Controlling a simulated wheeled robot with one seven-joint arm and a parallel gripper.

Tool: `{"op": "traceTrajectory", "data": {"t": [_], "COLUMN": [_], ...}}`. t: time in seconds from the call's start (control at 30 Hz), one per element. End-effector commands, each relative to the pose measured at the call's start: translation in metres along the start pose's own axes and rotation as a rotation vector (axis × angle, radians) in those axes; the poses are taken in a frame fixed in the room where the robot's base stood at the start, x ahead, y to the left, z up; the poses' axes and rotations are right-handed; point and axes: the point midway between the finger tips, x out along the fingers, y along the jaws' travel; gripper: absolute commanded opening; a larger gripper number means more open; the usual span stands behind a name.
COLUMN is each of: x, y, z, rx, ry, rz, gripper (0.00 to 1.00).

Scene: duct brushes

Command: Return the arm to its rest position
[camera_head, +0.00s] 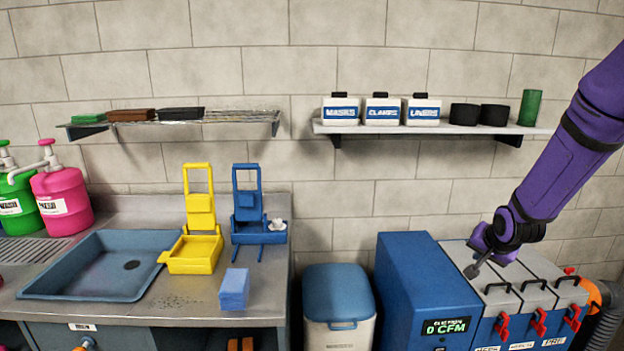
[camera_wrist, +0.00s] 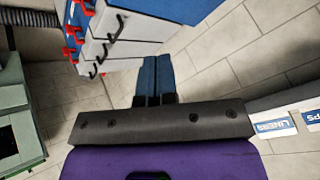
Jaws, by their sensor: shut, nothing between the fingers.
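My purple arm (camera_head: 560,155) reaches in from the right edge in the head view and slopes down to the left. My gripper (camera_head: 471,271) is at its lower end, in front of the wall and over the left part of the blue machine's grey top in the picture. The wrist view shows my gripper (camera_wrist: 158,62) with its two dark blue fingers side by side and touching, nothing between them. The exact height of the fingertips above the machine cannot be told.
The blue machine (camera_head: 420,290) has grey lids with black handles and red latches. A wall shelf (camera_head: 350,127) with labelled boxes is above it. A blue-lidded bin (camera_head: 337,290) and a counter with a sink (camera_head: 95,265) are left. The wall between is bare.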

Motion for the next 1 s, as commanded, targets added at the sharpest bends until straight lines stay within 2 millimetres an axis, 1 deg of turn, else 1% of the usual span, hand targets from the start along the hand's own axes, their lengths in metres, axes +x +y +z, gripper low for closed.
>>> {"op": "traceTrajectory", "data": {"t": [0.03,0.1,0.27,0.4,0.47,0.6,0.77,0.8,1.0], "x": [-0.019,-0.043,-0.098,-0.145,-0.164,-0.210,-0.259,-0.271,-0.326], "y": [-0.007,-0.013,-0.024,-0.030,-0.031,-0.032,-0.029,-0.027,-0.015], "z": [-0.003,-0.002,0.002,0.010,0.015,0.030,0.052,0.058,0.091], "rx": [-0.029,-0.069,-0.159,-0.231,-0.262,-0.331,-0.411,-0.432,-0.532], "ry": [0.005,-0.001,-0.014,-0.030,-0.037,-0.057,-0.083,-0.091,-0.128], "rz": [0.003,0.015,0.035,0.048,0.052,0.057,0.053,0.051,0.032], "gripper": [0.00,0.00,0.00,0.00,0.00,0.00,0.00,0.00,0.00]}}
